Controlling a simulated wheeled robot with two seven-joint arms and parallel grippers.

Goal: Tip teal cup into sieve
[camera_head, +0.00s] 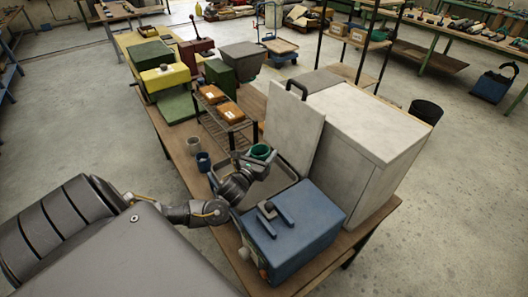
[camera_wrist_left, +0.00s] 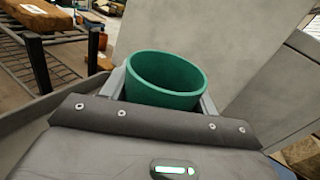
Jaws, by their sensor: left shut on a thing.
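The teal cup (camera_head: 261,152) is between the fingers of my left gripper (camera_head: 256,160), above a shallow grey tray (camera_head: 286,168) on the workbench. In the left wrist view the teal cup (camera_wrist_left: 165,80) shows its open rim, with a grey finger on each side. The left gripper is shut on it. The cup looks roughly upright or only slightly tilted; its contents cannot be made out. I cannot clearly make out a sieve in either view; the arm and cup hide part of the tray. My right gripper is not in view.
A blue box-shaped machine (camera_head: 290,230) stands close in front of the tray. A large pale cabinet (camera_head: 355,130) blocks the right side. A grey cup (camera_head: 193,146) and a blue cup (camera_head: 203,160) stand left of the tray. A wire rack (camera_head: 222,115) stands behind.

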